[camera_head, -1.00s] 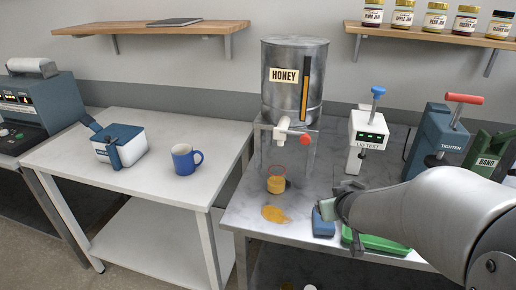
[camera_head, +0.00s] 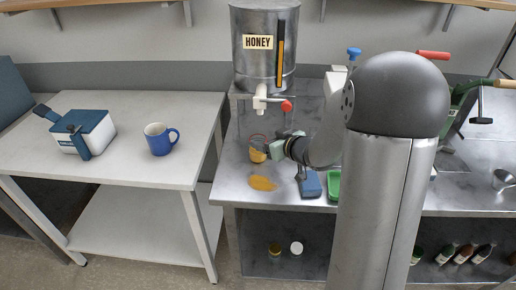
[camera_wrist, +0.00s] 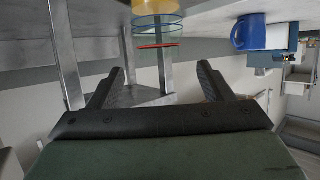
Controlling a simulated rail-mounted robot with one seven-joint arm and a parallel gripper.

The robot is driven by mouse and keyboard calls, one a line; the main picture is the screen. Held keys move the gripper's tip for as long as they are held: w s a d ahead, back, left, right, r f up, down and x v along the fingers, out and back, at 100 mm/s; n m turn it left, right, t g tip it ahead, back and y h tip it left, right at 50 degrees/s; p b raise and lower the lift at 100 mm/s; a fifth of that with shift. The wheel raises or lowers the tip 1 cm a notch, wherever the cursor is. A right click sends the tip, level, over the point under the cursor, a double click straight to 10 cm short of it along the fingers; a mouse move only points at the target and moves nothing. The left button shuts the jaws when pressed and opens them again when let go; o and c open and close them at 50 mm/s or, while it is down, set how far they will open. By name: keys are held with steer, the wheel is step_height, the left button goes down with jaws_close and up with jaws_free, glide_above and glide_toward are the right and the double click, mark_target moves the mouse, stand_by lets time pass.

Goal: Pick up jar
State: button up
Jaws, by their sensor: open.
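The jar (camera_head: 257,155) is a small clear glass with a red rim and amber honey in it. It stands on the metal table under the honey tank's tap. In the wrist view the jar (camera_wrist: 155,22) appears upside down at the top edge, partly cut off, its red rim toward my gripper. My gripper (camera_wrist: 165,72) is open, and nothing shows between its fingers. In the head view my gripper (camera_head: 275,149) is close to the jar's right side and partly overlaps it, so I cannot tell whether they touch.
The honey tank (camera_head: 264,55) with its white tap (camera_head: 260,97) stands above the jar. A blue mug (camera_head: 159,139) stands on the left table.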

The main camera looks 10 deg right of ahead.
mark_target(254, 135)
steer(key=shift+p+x, duration=0.6)
steer(key=shift+x, duration=2.8)
steer(key=c, duration=1.2)
